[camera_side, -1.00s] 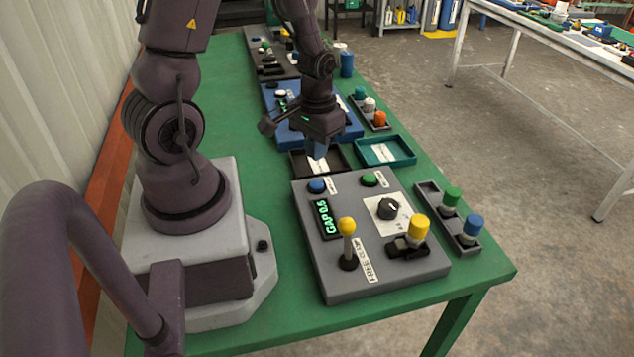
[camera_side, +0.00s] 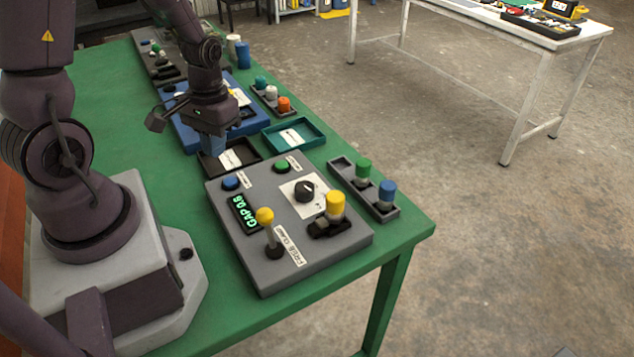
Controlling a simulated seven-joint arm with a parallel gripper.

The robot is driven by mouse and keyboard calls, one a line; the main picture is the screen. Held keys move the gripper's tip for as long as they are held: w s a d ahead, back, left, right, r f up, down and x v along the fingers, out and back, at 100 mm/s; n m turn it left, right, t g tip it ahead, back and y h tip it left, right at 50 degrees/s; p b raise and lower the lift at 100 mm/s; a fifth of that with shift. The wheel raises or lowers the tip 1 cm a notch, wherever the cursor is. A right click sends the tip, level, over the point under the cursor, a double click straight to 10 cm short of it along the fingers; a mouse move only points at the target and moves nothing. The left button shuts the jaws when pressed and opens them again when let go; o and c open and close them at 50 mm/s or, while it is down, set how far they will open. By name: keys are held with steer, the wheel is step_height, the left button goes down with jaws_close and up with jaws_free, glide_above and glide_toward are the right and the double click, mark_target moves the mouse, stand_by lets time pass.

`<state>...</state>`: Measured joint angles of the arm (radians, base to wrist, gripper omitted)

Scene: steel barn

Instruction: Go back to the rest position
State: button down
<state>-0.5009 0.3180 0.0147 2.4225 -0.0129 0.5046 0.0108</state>
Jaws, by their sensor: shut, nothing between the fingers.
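My gripper (camera_side: 213,146) hangs from my arm over the green table (camera_side: 115,108). It points down, just above or behind the left end of the black tray, and is shut with nothing in it. Its fingertips look bluish and partly blend with the blue panel behind them. The grey control panel (camera_side: 325,258) is nearer the camera, with a yellow-knobbed lever (camera_side: 265,217), a black dial (camera_side: 304,190), blue and green buttons and a lit green display (camera_side: 245,213). My gripper is apart from this panel.
A black tray (camera_side: 254,150) and a teal tray (camera_side: 319,131) lie between the grey panel and the blue panel (camera_side: 187,140). Racks of coloured pegs stand along the right edge (camera_side: 341,164). Blue and white cylinders stand farther back. Open floor lies right of the table.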

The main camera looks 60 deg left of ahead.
steer(key=d+r+m+t, duration=0.2)
steer(key=d+r, duration=0.2)
steer(key=r, duration=0.3)
steer(key=s+d+r+m+t, duration=0.1)
steer(key=d+r+m+t, duration=0.1)
steer(key=d+r, duration=0.2)
steer(key=d+r+m+t, duration=0.2)
steer(key=d+r, duration=0.2)
steer(key=r, duration=0.7)
steer(key=shift+s+t+y, duration=0.3)
steer(key=shift+s, duration=0.05)
